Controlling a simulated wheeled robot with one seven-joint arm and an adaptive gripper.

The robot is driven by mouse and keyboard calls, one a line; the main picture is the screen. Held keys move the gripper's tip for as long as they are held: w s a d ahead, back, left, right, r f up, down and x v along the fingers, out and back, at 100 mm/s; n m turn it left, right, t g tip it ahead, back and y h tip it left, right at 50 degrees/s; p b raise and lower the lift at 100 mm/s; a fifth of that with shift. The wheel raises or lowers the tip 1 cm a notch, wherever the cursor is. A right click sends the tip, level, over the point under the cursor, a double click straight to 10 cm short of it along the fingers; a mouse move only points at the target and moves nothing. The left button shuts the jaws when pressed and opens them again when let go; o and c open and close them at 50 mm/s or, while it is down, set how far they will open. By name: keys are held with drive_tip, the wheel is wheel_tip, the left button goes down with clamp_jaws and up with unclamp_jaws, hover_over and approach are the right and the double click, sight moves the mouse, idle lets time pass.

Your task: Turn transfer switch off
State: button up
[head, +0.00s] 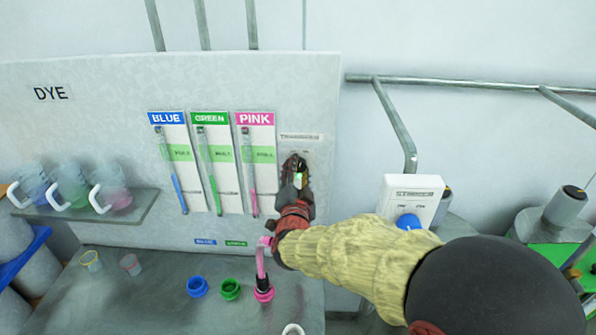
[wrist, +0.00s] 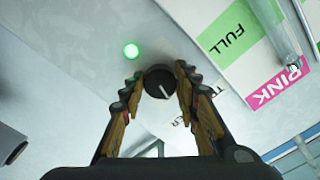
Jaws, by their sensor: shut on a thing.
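The transfer switch (wrist: 159,82) is a round black knob with a white pointer line on the wall panel, under a "TRANSFER" label (head: 300,137). In the wrist view its pointer slants. A green light (wrist: 131,50) glows beside it. My gripper (wrist: 158,80) has one finger on each side of the knob and is shut on it. In the head view my gripper (head: 297,168) covers the switch, and my arm reaches in from the lower right.
Blue, green and pink gauges (head: 211,165) hang left of the switch. A pink tap (head: 262,257) stands below. A shelf with pitchers (head: 110,192) is at left. A white box with a blue knob (head: 410,200) stands at right, near my arm.

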drive_tip(key=n, duration=0.4)
drive_tip(key=shift+n, duration=0.3)
drive_tip(key=n+p, duration=0.1)
drive_tip(key=n, duration=0.3)
drive_tip(key=shift+d+n, duration=0.1)
drive_tip(key=shift+n, duration=0.2)
drive_tip(key=o, duration=1.1)
drive_tip(key=shift+c, duration=0.2)
drive_tip(key=shift+o, duration=0.5)
drive_tip(key=s, duration=1.2)
drive_tip(key=shift+a, duration=0.2)
drive_tip(key=shift+f, duration=0.1)
